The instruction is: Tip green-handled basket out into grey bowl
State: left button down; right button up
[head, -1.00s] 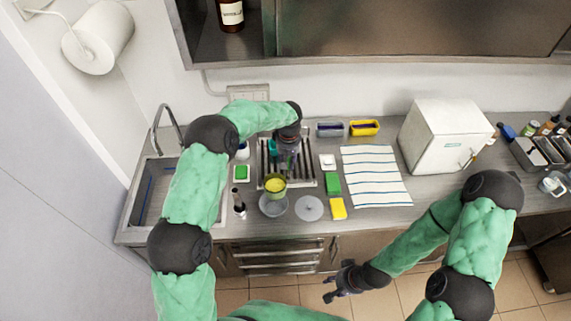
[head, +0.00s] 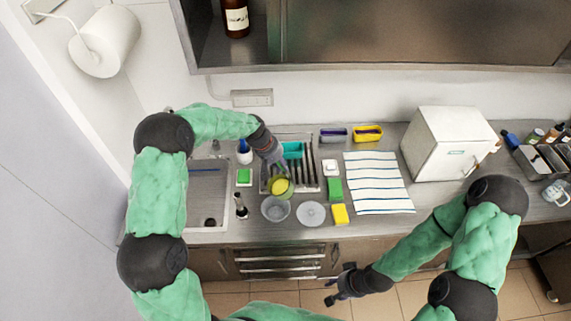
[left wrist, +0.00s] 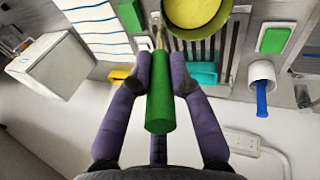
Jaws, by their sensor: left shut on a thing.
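My left gripper (head: 275,168) is shut on the green handle (left wrist: 160,100) of a round basket, which points out between the fingers in the left wrist view. The basket (head: 285,196) holds something yellow (head: 279,186), also seen in the left wrist view (left wrist: 192,10). The basket hangs just behind the grey bowl (head: 275,210), partly overlapping its back rim in the head view. The bowl looks empty. I cannot tell the basket's exact height or tilt. My right gripper (head: 331,291) is empty, with its fingers apart, in front of the counter.
A drain rack (head: 309,170) with a teal item (head: 292,150) lies behind the basket. A grey disc (head: 311,214), green sponge (head: 335,190) and yellow sponge (head: 340,214) lie to the right. A dark bottle (head: 241,206) and the sink (head: 205,188) are left.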

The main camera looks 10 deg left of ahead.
pick_arm(q)
jog(key=shift+s+a+h, duration=0.15)
jog(key=shift+a+h, duration=0.25)
jog(key=shift+a, duration=0.1)
jog(key=s+a+f+t+h+b, duration=0.3)
jog(key=a+f+t+h+b, duration=0.1)
jog(key=b, duration=1.4)
jog(key=s+a+f+t+h+b, duration=0.3)
jog(key=a+f+h+b, duration=0.4)
jog(key=b, duration=1.2)
jog(key=shift+s+f+t+h, duration=0.35)
jog(key=shift+f+t+h, duration=0.65)
jog(key=shift+f, duration=0.9)
dwell(0.7)
jog(key=shift+d, duration=0.1)
dwell(0.6)
